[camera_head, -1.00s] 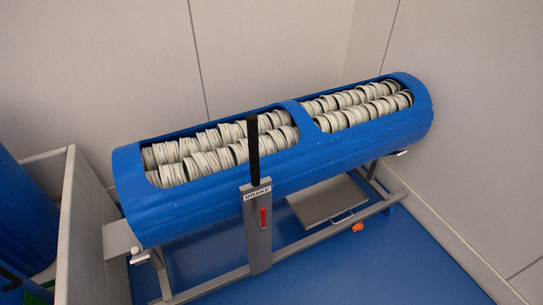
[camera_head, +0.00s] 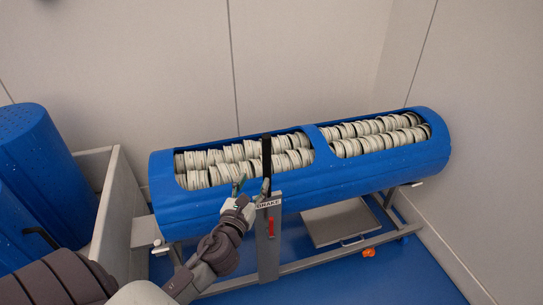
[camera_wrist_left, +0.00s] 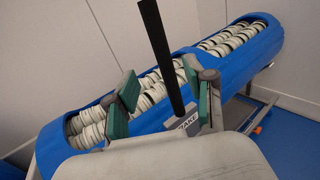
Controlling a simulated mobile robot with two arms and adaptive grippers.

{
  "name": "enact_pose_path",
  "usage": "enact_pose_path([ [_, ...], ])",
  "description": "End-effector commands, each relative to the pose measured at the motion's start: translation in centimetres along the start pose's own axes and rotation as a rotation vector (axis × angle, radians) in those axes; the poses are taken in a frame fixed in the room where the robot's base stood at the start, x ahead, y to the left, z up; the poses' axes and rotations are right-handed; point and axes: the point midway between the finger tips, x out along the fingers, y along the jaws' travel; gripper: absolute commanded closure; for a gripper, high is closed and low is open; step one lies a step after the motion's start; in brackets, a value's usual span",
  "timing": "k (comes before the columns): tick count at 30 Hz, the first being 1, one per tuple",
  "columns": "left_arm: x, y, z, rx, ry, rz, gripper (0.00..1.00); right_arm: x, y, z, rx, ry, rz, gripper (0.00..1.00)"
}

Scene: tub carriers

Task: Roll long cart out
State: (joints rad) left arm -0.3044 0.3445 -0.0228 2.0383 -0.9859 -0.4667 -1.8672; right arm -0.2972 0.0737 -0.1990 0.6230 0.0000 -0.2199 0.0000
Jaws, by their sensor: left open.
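The long cart (camera_head: 190,218) is a blue cylinder tub on a grey frame, filled with several rows of pale discs. It also shows in the left wrist view (camera_wrist_left: 245,62). A black upright brake handle (camera_head: 266,152) rises in front of the tub from a grey post marked BRAKE, with a red lever (camera_head: 271,226) on it. My left gripper (camera_head: 253,190) is open, close to the handle's lower part. In the left wrist view the handle (camera_wrist_left: 160,50) stands between the spread green-padded fingers (camera_wrist_left: 158,100), apart from them as far as I can tell. My right gripper is out of view.
A grey wall panel (camera_head: 122,205) and another blue cylinder (camera_head: 38,165) stand at the left. Walls close in behind and right.

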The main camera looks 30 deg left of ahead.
Motion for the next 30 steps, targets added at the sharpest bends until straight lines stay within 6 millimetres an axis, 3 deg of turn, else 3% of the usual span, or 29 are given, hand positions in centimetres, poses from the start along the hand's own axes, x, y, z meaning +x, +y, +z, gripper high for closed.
enact_pose_path([
  [9, 7.0, 0.0, 0.3, -0.004, -0.001, 0.001, 0.46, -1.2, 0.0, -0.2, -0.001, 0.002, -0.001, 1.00],
  [15, 10.2, -0.1, 0.1, -0.006, 0.001, 0.000, 0.46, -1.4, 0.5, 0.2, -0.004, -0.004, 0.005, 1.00],
  [21, 11.7, -0.1, 0.0, -0.004, 0.001, 0.000, 0.46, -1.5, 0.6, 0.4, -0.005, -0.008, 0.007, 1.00],
  [30, 11.8, -0.1, -0.1, -0.004, 0.002, -0.001, 0.46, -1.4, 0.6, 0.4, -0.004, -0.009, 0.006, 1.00],
])
